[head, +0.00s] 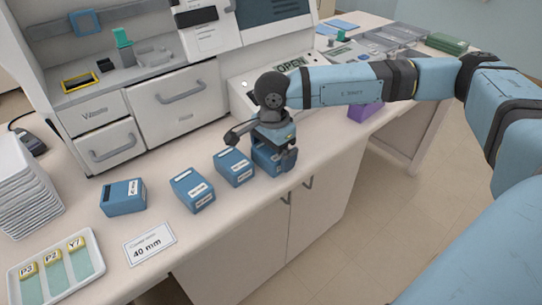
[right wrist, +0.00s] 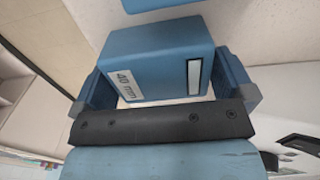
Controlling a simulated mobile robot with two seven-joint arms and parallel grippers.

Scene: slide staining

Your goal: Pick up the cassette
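Several blue cassettes stand in a row on the bench. The rightmost cassette (head: 264,158) is partly hidden under my right gripper (head: 277,158). In the right wrist view this cassette (right wrist: 160,70) carries a white "40 mm" label and a second white label. My right gripper (right wrist: 168,92) has one finger on each side of it, spread wide; I see no clear grip, and contact is hard to tell. Other cassettes stand to the left: one (head: 233,167), one (head: 192,190) and one (head: 124,197). My left gripper is not in view.
A "40 mm" card (head: 149,244) lies near the front edge. A white slide tray (head: 98,258) and a white stack (head: 22,185) are at left. The white machine (head: 180,95) stands behind. A purple box (head: 365,113) is right of my gripper.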

